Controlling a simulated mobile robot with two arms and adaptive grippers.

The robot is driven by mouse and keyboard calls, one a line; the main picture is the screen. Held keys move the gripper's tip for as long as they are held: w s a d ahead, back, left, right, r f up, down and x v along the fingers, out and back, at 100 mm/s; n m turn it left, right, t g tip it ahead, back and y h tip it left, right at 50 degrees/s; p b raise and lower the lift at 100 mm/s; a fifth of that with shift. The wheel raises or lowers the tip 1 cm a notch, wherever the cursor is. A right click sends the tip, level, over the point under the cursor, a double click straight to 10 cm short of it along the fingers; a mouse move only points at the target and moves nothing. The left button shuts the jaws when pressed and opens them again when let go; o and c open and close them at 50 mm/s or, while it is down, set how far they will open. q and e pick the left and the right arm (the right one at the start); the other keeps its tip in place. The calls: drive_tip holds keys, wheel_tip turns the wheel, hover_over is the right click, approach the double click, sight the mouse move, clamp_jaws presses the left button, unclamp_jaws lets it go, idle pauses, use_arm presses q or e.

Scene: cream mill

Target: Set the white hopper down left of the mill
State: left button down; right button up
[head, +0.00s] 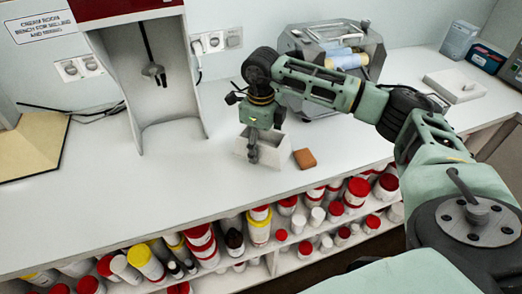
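The white hopper (278,151), a small open box, is in the middle of the head view near the bench's front edge. It looks upright and on the bench or very close above it. My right gripper (252,152) points down at the hopper's left part, its dark fingers overlapping the near wall. The fingers line up in this view, so I cannot tell whether they grip the wall. The mill (374,47), a grey faceted machine with pale rollers, stands behind, partly hidden by my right arm. My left gripper is not in view.
A brown block (304,158) lies just right of the hopper. A white mixer with a red top (128,8) stands at left. Bare bench (222,120) lies between it and the hopper. Jars fill the shelves (270,258) below. A white slab (454,84) lies at right.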

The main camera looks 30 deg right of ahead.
wheel_tip(320, 180, down, 3)
drive_tip(key=shift+f+p, duration=0.15)
drive_tip(key=shift+p, duration=0.55)
drive_tip(key=shift+f, duration=0.35)
drive_tip(key=shift+f, duration=0.15)
drive_tip(key=o, duration=1.3)
